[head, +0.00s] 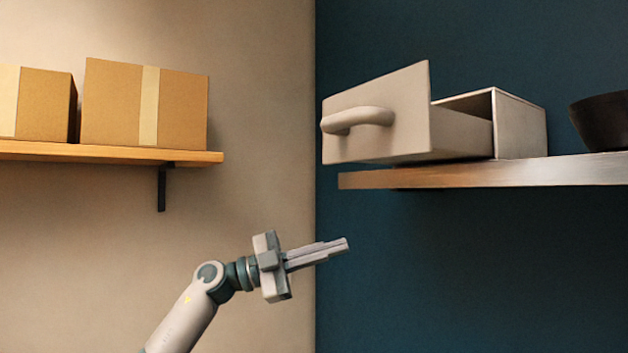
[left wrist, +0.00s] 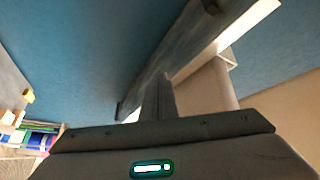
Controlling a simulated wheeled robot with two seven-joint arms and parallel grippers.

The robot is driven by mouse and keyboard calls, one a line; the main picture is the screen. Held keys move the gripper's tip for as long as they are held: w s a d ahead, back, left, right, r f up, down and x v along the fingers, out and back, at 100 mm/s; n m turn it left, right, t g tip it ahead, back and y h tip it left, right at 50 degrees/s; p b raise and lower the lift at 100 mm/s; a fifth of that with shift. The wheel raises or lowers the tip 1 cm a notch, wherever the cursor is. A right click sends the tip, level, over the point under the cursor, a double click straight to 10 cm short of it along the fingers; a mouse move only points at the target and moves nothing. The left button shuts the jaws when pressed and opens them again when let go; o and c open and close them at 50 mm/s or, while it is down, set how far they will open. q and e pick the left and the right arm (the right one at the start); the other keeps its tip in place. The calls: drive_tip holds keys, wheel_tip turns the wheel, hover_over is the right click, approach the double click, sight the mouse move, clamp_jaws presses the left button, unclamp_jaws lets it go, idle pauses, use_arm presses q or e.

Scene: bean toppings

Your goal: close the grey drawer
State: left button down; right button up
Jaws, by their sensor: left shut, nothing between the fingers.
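The grey drawer (head: 385,112) stands pulled open from its grey box (head: 521,127) on the wooden shelf (head: 490,174) at the right. Its front panel, with a rounded handle (head: 358,119), sticks out past the shelf's left end. My left gripper (head: 345,244) is shut and empty, below and to the left of the drawer, apart from it. In the left wrist view the shut fingers (left wrist: 158,95) point toward the underside of the shelf (left wrist: 170,55). The drawer's inside is hidden. My right gripper is not in view.
A dark bowl (head: 601,121) stands on the same shelf, right of the drawer box. Two cardboard boxes (head: 110,108) sit on a wooden shelf (head: 100,153) at the left, held by a black bracket (head: 162,188). The space between the two shelves is clear.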

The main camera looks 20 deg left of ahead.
use_arm(q)
drive_tip(key=s+r+m+y, duration=0.3)
drive_tip(key=s+r+y, duration=0.1)
drive_tip(key=s+r, duration=1.05)
drive_tip(key=s+a+r+n+t+y, duration=0.1)
drive_tip(key=s+a+r+y, duration=0.1)
drive_tip(key=s, duration=0.2)
drive_tip(key=s+a+r+t+y, duration=0.1)
drive_tip(key=s+a+r+t, duration=0.1)
drive_tip(key=s, duration=0.3)
drive_tip(key=s+a+r+n+t+y+b, duration=0.1)
drive_tip(key=s+a+r+t+y, duration=0.1)
drive_tip(key=s, duration=0.3)
drive_tip(key=shift+r+n+y, duration=0.3)
drive_tip(key=shift+r, duration=0.55)
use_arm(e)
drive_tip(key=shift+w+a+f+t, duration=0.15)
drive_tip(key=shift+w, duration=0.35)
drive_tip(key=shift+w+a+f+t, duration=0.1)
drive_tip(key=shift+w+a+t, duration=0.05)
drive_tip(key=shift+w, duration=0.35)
use_arm(q)
drive_tip(key=shift+s, duration=0.1)
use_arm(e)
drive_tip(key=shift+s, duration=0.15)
